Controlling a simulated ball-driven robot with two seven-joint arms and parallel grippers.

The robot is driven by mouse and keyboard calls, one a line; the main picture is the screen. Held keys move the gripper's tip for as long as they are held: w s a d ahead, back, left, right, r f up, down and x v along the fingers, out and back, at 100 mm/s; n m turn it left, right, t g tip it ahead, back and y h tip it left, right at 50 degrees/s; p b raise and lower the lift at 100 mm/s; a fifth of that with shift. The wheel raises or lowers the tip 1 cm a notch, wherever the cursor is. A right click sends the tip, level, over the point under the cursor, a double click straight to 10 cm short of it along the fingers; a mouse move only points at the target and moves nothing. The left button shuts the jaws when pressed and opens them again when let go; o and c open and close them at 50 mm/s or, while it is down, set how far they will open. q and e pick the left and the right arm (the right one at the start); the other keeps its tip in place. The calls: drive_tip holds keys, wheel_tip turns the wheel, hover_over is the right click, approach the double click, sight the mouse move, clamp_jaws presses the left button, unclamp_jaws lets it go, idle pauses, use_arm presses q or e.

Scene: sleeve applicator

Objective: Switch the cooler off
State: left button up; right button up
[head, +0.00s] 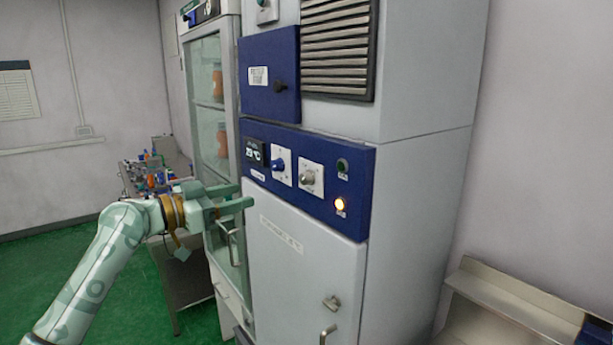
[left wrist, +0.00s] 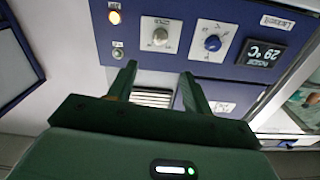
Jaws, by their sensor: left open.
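The cooler (head: 305,275) is a tall grey cabinet with a blue control panel (head: 322,205). The panel holds a display (head: 254,150) reading 29 °C, a blue knob (head: 278,164), a grey knob (head: 307,178), a dark green lamp or button (head: 342,166) and a lit orange lamp (head: 340,203). In the left wrist view the panel appears upside down, with the blue knob (left wrist: 212,43), grey knob (left wrist: 160,37) and lit lamp (left wrist: 114,17) beyond the fingers. My left gripper (head: 243,195) is open and empty, in front of the panel's lower left, apart from the knobs.
A glass-fronted cabinet (head: 210,115) stands left of the cooler. A blue box with a black knob (head: 270,80) and a vent grille (head: 338,45) are above the panel. The cooler door has a handle (head: 328,335). A low bench (head: 520,300) is at right; green floor is open at left.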

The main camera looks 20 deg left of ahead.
use_arm(q)
drive_tip(key=w+d+r+p, duration=0.1)
drive_tip(key=d, duration=0.1)
drive_tip(key=p, duration=0.4)
approach(302, 179)
drive_tip(key=x, duration=0.6)
drive_tip(key=shift+s+r, duration=0.1)
drive_tip(key=shift+r, duration=0.15)
drive_tip(key=shift+x, duration=0.8)
drive_tip(key=shift+w+d+f, duration=0.2)
drive_tip(key=shift+w+d, duration=0.1)
drive_tip(key=shift+w, duration=0.05)
drive_tip(key=shift+s, duration=0.1)
drive_tip(key=c, duration=1)
use_arm(e)
drive_tip(key=r, duration=0.3)
drive_tip(key=s+r, duration=0.1)
drive_tip(key=r, duration=0.1)
drive_tip(key=shift+r, duration=0.25)
